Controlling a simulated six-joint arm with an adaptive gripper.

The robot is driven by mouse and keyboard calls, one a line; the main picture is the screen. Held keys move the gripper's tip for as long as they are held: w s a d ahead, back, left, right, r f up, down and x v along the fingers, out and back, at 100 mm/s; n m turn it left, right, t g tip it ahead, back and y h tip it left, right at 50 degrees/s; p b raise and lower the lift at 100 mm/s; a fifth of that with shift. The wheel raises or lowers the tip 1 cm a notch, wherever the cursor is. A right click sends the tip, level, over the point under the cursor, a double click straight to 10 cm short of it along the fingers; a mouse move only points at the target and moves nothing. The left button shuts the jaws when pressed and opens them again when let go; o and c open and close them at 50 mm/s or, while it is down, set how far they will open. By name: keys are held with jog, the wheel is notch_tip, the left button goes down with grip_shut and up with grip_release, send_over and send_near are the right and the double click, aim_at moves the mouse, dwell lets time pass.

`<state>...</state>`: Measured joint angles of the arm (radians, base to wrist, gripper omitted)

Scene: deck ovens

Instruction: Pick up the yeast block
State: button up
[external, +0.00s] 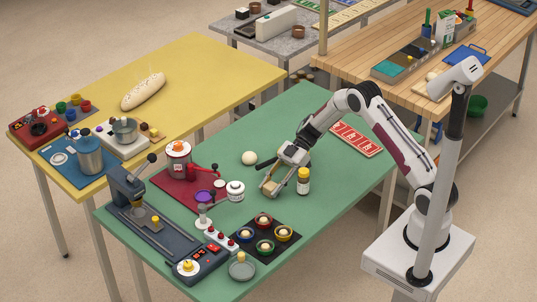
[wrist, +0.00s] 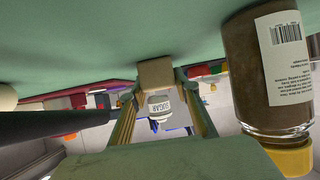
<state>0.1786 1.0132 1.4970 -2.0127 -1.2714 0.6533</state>
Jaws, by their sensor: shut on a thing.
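The yeast block is a small tan block (wrist: 157,73), seen between my fingertips in the wrist view. My gripper (wrist: 156,80) is shut on it, one finger on each side.
A brown jar with a yellow lid (external: 303,181) stands close to the right of my gripper, large in the wrist view (wrist: 270,75). A white sugar jar (external: 236,191) is to the left, and a pale ball (external: 250,158) lies behind. A dark tray with several small bowls (external: 268,248) is in front.

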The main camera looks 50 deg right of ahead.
aim_at(271, 185)
jog(key=shift+r, duration=0.1)
jog(key=shift+r, duration=4.95)
